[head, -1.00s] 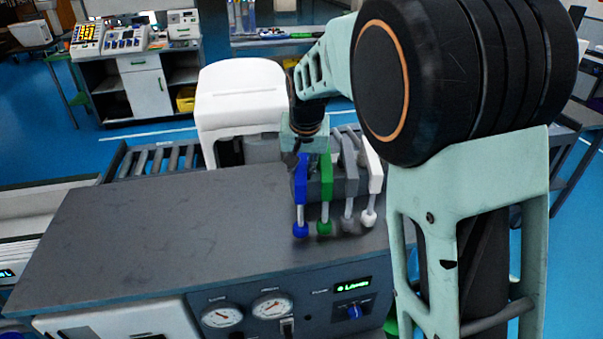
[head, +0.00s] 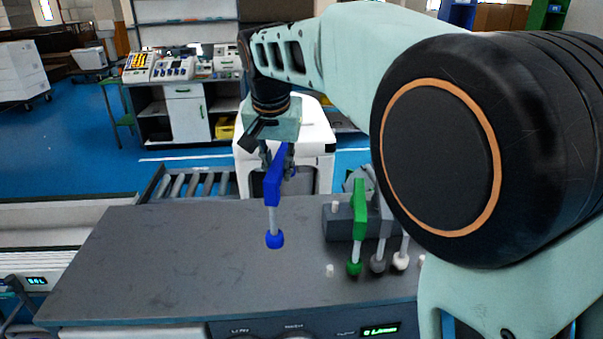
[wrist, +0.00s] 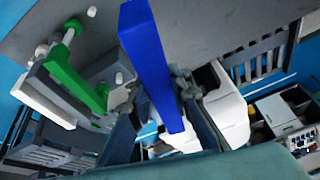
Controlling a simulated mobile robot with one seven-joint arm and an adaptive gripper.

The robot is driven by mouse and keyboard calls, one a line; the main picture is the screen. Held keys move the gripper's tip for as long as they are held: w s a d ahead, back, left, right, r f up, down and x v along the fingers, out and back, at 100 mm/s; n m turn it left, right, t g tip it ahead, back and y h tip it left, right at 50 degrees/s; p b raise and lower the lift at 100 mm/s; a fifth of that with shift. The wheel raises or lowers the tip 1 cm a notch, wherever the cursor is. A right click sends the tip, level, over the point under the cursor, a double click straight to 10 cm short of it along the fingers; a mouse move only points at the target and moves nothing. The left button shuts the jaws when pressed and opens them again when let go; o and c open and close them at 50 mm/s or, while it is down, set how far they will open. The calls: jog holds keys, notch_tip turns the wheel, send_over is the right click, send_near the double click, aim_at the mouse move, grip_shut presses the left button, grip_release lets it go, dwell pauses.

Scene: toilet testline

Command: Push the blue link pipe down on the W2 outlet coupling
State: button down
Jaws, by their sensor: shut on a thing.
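The blue link pipe (head: 272,188) hangs from my gripper (head: 278,160), which is shut on its upper bar. Its pale shank ends in a blue knob (head: 275,240) above the dark bench top. It is clear of the grey block (head: 342,222), off to its left. In the wrist view the blue pipe (wrist: 150,60) runs between my fingers (wrist: 163,115). A bare white stub (head: 336,207) stands on the grey block and another (head: 330,271) stands on the bench in front. I cannot read any W2 label.
A green pipe (head: 359,212) stands at the block, with a grey pipe and a white pipe to its right, partly behind my arm. The dark bench top (head: 170,260) is clear on the left. A white toilet (head: 315,150) stands behind the bench, beside a roller conveyor (head: 195,182).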

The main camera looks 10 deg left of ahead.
jog(key=shift+s+a+r, duration=0.1)
jog(key=shift+a+r, duration=0.25)
jog(key=shift+r, duration=0.05)
jog(key=shift+r+p, duration=2.25)
jog(key=shift+r, duration=0.05)
jog(key=shift+f, duration=0.1)
